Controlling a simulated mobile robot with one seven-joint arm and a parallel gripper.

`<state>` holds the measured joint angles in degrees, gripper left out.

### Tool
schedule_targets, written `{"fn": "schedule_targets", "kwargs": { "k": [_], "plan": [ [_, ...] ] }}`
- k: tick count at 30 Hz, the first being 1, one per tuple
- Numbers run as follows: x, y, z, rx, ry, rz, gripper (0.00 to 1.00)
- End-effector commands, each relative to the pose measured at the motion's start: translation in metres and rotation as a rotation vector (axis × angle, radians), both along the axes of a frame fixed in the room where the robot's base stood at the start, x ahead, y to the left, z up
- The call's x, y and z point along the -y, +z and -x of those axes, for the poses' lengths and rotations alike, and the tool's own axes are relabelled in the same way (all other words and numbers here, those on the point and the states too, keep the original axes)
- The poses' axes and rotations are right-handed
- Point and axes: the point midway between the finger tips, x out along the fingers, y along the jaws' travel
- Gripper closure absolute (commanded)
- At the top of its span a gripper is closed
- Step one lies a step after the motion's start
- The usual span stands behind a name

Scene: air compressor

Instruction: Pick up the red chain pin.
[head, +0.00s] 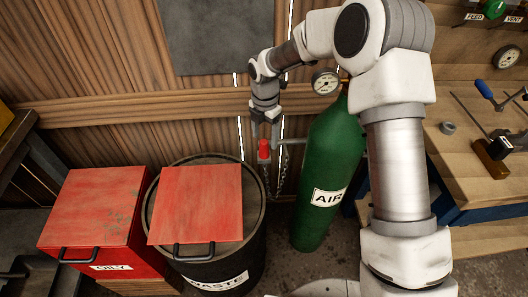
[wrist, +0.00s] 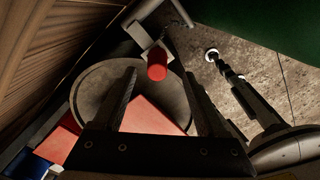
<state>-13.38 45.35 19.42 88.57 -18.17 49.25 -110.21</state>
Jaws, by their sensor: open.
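The red chain pin (head: 264,150) is a short red cylinder by the wall bracket, left of the green air cylinder. In the head view, my gripper (head: 264,130) points down just above it. In the wrist view, the pin (wrist: 157,65) sits against a pale grey block, and its round red end faces the camera. My gripper (wrist: 160,76) is open, one finger on each side of the pin in the picture. The fingers do not visibly touch it, and I cannot tell the exact depth gap.
The green AIR cylinder (head: 327,165) stands close on the right, with a chain (head: 284,168) beside it. The black WASTE drum (head: 254,235) with a red lid (head: 200,205) and the red OILY box (head: 95,210) stand left. A workbench (head: 475,150) is far right.

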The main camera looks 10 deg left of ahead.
Motion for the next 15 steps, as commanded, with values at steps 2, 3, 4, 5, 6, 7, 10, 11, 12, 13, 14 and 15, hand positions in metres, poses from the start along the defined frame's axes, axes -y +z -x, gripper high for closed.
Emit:
{"fn": "schedule_targets", "kwargs": {
  "k": [2, 3, 4, 5, 6, 7, 10, 11, 12, 13, 14, 15],
  "plan": [
    [0.0, -0.004, 0.0, 0.001, 0.0, 0.001, 0.25],
    [0.0, -0.005, 0.0, 0.001, 0.0, 0.001, 0.25],
    [0.0, -0.007, 0.0, 0.001, -0.001, 0.001, 0.25],
    [0.0, -0.009, -0.001, 0.001, -0.001, 0.001, 0.25],
    [-0.001, -0.013, -0.001, 0.001, -0.001, 0.001, 0.25],
    [-0.001, -0.018, -0.001, 0.0, -0.001, 0.0, 0.25],
    [-0.003, -0.034, -0.002, -0.002, 0.0, 0.001, 0.25],
    [-0.004, -0.039, -0.002, -0.002, 0.0, 0.001, 0.25],
    [-0.004, -0.044, -0.002, -0.002, -0.001, 0.001, 0.25],
    [-0.003, -0.048, -0.002, -0.001, -0.001, 0.0, 0.25],
    [-0.003, -0.052, -0.002, -0.001, -0.001, 0.0, 0.25],
    [-0.003, -0.055, -0.002, -0.001, -0.002, 0.0, 0.25]
  ]
}}
